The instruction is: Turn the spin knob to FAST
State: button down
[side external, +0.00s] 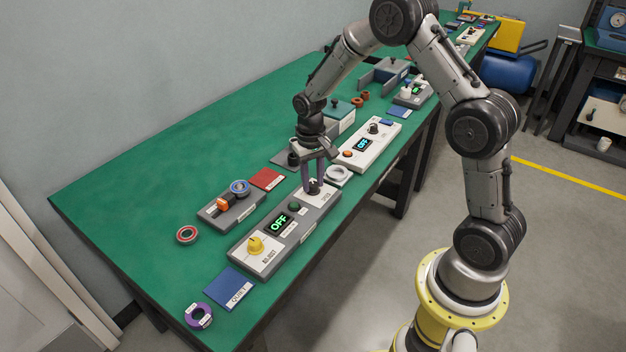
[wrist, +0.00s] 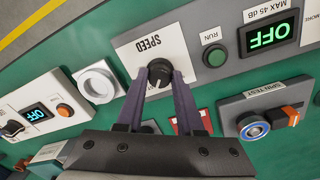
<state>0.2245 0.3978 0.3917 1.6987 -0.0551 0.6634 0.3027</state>
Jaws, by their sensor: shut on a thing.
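In the wrist view my gripper (wrist: 161,74) is shut on a black knob (wrist: 158,69), one finger on each side. The white plate (wrist: 138,40) around the knob reads SPEED; other marks on it are partly hidden by the fingers. No FAST mark is readable, and I cannot tell the knob's setting. A green RUN button (wrist: 214,56) and a display (wrist: 268,36) reading OFF sit beside it. A separate unit labelled SPIN TEST (wrist: 263,115) has an orange part and a blue-ringed bearing.
A yellow knob (side external: 256,245) is at the unit's other end. A white unit (side external: 370,146) with an OFF display and a white ring (side external: 338,174) stand close by. A red card (side external: 267,179), blue card (side external: 230,287) and purple ring (side external: 198,315) lie around. The table's left is clear.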

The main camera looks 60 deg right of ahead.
aim_at(311, 185)
jog(key=shift+r, duration=0.1)
dwell(0.3)
jog(key=c, duration=0.5)
grip_release()
jog(key=shift+c, duration=0.2)
notch_tip(311, 185, up, 14)
jog(key=shift+a, duration=0.2)
jog(key=shift+w, duration=0.15)
